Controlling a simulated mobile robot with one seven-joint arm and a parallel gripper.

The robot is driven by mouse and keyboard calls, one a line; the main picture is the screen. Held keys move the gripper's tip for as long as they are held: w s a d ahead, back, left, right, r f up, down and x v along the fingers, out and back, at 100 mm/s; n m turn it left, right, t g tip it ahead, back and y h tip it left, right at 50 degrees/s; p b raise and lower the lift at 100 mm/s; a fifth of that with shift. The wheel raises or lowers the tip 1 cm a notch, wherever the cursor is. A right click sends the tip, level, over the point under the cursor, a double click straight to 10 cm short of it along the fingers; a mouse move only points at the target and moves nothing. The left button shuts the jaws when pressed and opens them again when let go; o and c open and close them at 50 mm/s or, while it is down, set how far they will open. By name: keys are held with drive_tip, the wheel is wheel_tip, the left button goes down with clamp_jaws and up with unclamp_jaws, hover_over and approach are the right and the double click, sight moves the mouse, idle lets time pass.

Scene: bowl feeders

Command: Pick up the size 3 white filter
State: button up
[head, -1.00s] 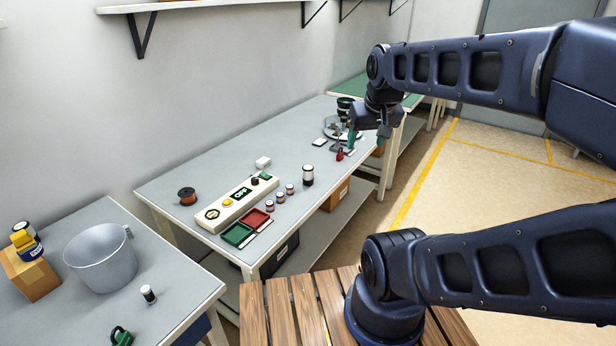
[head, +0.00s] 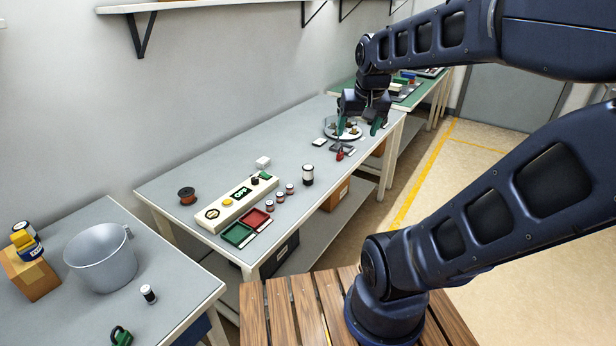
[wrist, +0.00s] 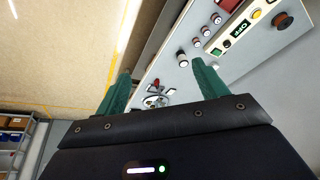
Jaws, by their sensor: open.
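I cannot read a size on any filter. A white cylinder with dark ends (head: 308,175) stands upright on the middle table, right of the control panel; it also shows in the wrist view (wrist: 182,58). A smaller white-and-black cylinder (head: 148,293) stands on the near left table. A white round piece with a dark band (head: 21,228) rests among yellow and blue items at far left. My gripper (head: 359,128) is open with green fingers, above the far end of the middle table, well away from these cylinders. In the wrist view my gripper (wrist: 163,86) has nothing between its fingers.
A round feeder plate (head: 330,123) with small parts lies under my gripper. A red item (head: 340,155) lies beside it. Several small jars (head: 280,197), a control panel (head: 236,203), red and green trays (head: 238,234) and a spool (head: 187,195) occupy the near end. A grey bucket (head: 100,258) stands left.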

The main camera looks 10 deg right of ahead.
drive_tip(key=w+a+f+m+g, duration=0.1)
drive_tip(key=w+f+m, duration=0.1)
drive_tip(key=w, duration=1)
drive_tip(key=m+g, duration=0.3)
drive_tip(key=m, duration=0.3)
hover_over(308, 174)
drive_tip(key=w, duration=0.3)
drive_tip(key=f, duration=2.4)
drive_tip(key=shift+s+d+f, duration=0.25)
drive_tip(key=shift+w+f, duration=0.15)
drive_tip(key=shift+f, duration=0.35)
wheel_tip(308, 174, down, 5)
drive_tip(key=shift+r, duration=0.1)
drive_tip(key=shift+f, duration=2.75)
drive_tip(key=c, duration=1.1)
